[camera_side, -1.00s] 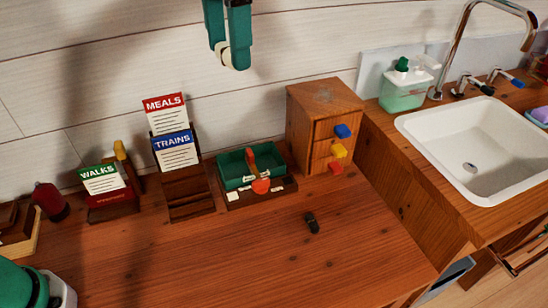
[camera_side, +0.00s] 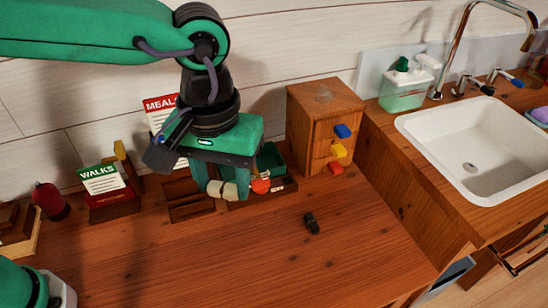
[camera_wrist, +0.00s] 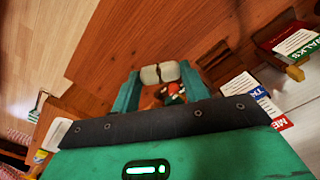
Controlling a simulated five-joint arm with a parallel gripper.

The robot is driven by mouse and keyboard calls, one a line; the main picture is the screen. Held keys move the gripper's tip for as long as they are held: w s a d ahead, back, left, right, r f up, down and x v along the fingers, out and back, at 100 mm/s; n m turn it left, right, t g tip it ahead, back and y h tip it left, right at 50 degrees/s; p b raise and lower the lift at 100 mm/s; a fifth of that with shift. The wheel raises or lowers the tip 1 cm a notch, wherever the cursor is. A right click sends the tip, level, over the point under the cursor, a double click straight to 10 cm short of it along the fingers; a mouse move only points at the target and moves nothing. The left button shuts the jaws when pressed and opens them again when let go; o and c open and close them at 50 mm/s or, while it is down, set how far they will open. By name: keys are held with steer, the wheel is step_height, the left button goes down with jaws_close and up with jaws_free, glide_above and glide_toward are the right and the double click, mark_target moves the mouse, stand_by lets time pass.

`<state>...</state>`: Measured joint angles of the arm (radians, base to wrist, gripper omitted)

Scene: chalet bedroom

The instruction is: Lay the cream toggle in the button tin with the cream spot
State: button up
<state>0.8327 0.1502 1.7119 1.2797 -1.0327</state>
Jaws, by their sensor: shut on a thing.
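My gripper (camera_side: 223,187) is shut on the cream toggle (camera_side: 217,188), which lies crosswise between its two teal fingers. The toggle shows as two pale pieces in the wrist view (camera_wrist: 151,75). They hang low, in front of the dark green tin (camera_side: 270,161) at the back of the worktop. My gripper and arm hide much of that tin. An orange round piece (camera_side: 261,186) shows just right of the fingers. I cannot tell whether the toggle touches anything below it, nor make out a cream spot now.
A small dark piece (camera_side: 312,222) lies on the open worktop. A wooden drawer chest (camera_side: 307,125) with blue, yellow and red knobs stands right of the tin. Card holders, one with a WALKS card (camera_side: 101,179), stand left. A sink (camera_side: 470,150) is far right. The front worktop is clear.

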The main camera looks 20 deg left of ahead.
steer(key=s+a+f+n, duration=0.3)
steer(key=s+f, duration=0.1)
steer(key=f, duration=0.2)
steer(key=s+a+f+n, duration=0.3)
steer(key=s+f, duration=0.2)
steer(key=f, duration=0.1)
glide_above(196, 245)
steer(key=shift+n, duration=0.3)
step_height(196, 245, down, 8)
steer(key=shift+f, duration=0.1)
steer(key=shift+f, duration=2)
steer(key=shift+f, duration=0.15)
steer(key=o, duration=1)
steer(key=shift+c, duration=0.2)
